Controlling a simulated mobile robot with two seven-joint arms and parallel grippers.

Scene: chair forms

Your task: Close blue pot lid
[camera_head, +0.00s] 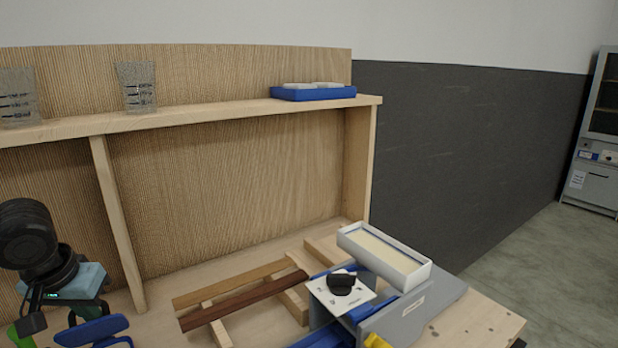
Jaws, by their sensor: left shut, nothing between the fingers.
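No blue pot or lid can be made out for certain. A blue body (357,311) at the bottom right of centre is partly hidden under a tilted white plate (320,289) with a black knob (341,283). I cannot tell whether this is the pot and its lid. My left gripper (98,332) is at the bottom left, shut and empty, with blue parts at its end. It is well to the left of the white plate and apart from it. The picture's lower edge cuts part of it off. My right gripper is not in view.
A white open tray (400,258) rests on a grey block (408,316) at the right of the wooden bench. Dark wooden strips (240,300) lie mid-bench. Two glasses (138,87) and a blue tray (313,93) stand on the shelf (210,118). A yellow thing (376,341) shows at the bottom.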

